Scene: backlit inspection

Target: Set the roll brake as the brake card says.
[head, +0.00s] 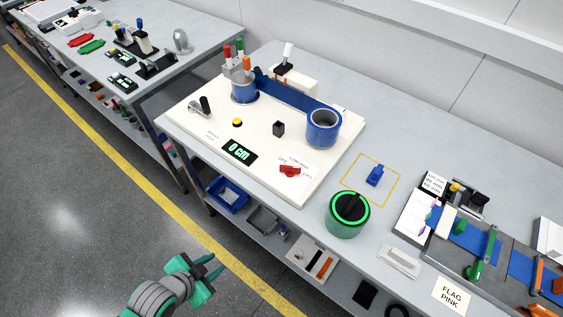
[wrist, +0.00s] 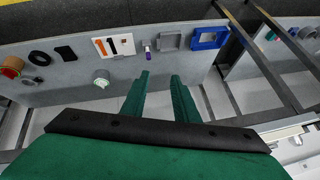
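A red knob (head: 290,171) sits on a white label (head: 298,160) at the front right of the cream board (head: 262,178). Part of the label's print looks like "LOW" and "OFF"; the rest is too small to read, as is the knob's exact setting. A small printed card (head: 434,183) stands farther right; I cannot read it or tell whether it is the brake card. My gripper (head: 212,266) is over the floor in front of the bench, away from the knob. The wrist view shows its two green fingers (wrist: 160,98) apart with nothing between them.
The board carries blue rolls (head: 323,128) with a blue web, a "0 cm" display (head: 239,151), a yellow button (head: 237,122) and a crank (head: 201,106). A green-rimmed drum (head: 348,213) stands right of it. The lower shelf holds a blue bin (head: 228,194).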

